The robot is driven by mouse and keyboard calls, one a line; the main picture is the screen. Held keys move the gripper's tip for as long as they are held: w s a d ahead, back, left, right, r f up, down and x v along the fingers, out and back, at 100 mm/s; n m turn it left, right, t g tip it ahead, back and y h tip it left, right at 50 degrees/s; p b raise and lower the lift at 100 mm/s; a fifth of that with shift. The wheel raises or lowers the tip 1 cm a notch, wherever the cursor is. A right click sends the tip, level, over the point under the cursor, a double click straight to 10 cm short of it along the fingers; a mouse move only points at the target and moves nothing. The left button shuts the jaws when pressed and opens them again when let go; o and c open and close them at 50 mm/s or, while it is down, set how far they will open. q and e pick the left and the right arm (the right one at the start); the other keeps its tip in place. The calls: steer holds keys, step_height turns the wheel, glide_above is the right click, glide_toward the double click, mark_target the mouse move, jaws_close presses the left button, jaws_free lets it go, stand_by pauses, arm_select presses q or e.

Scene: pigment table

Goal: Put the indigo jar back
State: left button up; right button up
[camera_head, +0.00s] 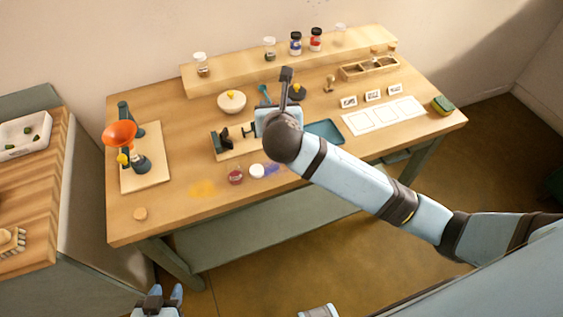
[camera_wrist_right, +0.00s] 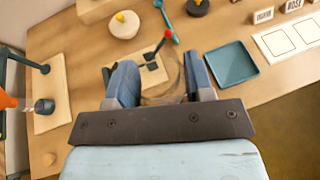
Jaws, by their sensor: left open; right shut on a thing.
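A small jar with dark blue contents and a white label (camera_head: 295,43) stands upright on the raised back shelf, beside a red one (camera_head: 316,39). I cannot tell for sure whether it is the indigo jar. My right gripper (camera_wrist_right: 162,85) is over the middle of the table, its fingers closed around a faint, see-through round thing (camera_wrist_right: 168,80). The contents and label of that thing cannot be made out. In the head view my right wrist hides this gripper. My left gripper (camera_head: 161,298) is open and empty at the bottom edge, in front of the table.
More jars (camera_head: 269,48) stand spaced along the shelf (camera_head: 230,77). An orange funnel stand (camera_head: 120,134) is at left. A teal tray (camera_head: 324,132), white cards and a divided box (camera_head: 369,67) are at right.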

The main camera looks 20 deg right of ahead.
step_height(320, 180, down, 13)
steer(key=shift+r+b, duration=0.1)
steer(key=shift+b, duration=0.25)
steer(key=shift+f, duration=2.8)
steer(key=o, duration=1)
steer(key=shift+f, duration=0.1)
steer(key=shift+c, duration=0.2)
